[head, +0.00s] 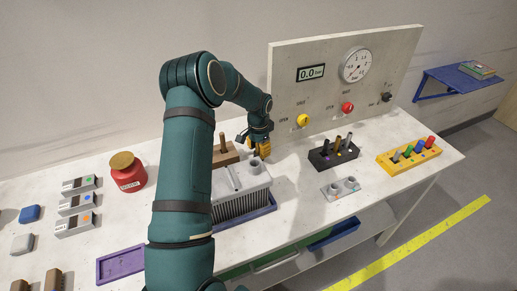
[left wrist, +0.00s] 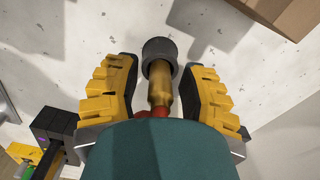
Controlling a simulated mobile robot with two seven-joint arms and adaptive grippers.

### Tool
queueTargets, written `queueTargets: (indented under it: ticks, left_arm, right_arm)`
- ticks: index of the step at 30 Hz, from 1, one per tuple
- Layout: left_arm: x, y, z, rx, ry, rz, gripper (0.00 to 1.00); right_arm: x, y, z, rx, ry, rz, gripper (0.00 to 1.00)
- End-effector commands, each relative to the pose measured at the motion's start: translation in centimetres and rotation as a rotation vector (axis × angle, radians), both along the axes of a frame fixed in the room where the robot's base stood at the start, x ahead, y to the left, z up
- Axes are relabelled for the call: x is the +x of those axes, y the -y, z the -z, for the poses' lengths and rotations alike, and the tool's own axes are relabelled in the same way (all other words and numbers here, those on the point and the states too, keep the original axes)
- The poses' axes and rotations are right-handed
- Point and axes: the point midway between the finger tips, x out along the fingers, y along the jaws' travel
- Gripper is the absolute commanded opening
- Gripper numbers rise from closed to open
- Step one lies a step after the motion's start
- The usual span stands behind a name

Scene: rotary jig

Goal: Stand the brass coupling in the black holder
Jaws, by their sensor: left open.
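My left gripper (head: 260,143) is low over the bench behind the grey ribbed unit, in front of the gauge panel. In the left wrist view its yellow fingers (left wrist: 161,72) are open, one on each side of the brass coupling (left wrist: 160,90), with gaps visible. The coupling's far end meets the round black holder (left wrist: 159,48), and it appears to stand in it; how deep it sits I cannot tell. A red part (left wrist: 152,112) shows at its near end. In the head view the coupling and holder are hidden by my gripper. My right gripper is not in view.
A wooden block with a peg (head: 223,152) is left of my gripper. The grey ribbed unit (head: 240,186) is close in front. A black rack (head: 333,155) and a yellow rack (head: 408,158) stand to the right. The gauge panel (head: 325,100) rises behind.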

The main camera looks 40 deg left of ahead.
Motion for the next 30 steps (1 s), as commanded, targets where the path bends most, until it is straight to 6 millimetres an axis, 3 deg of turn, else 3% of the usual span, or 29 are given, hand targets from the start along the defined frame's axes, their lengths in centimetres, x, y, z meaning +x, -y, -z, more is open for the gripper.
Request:
queueTargets:
  ticks: [5, 18, 24, 30]
  left_arm:
    - [0.1, -0.1, -1.8, 0.002, 0.002, 0.000, 0.42]
    - [0.1, 0.0, -10.2, 0.001, 0.003, 0.000, 0.42]
    - [0.0, 0.0, -12.0, 0.000, 0.001, 0.000, 0.42]
    - [0.0, 0.0, -12.3, 0.000, 0.000, 0.000, 0.42]
  right_arm:
    - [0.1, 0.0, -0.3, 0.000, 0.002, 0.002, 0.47]
    - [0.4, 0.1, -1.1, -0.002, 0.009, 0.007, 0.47]
    - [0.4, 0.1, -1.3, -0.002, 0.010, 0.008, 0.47]
    - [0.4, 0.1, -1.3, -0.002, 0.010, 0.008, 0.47]
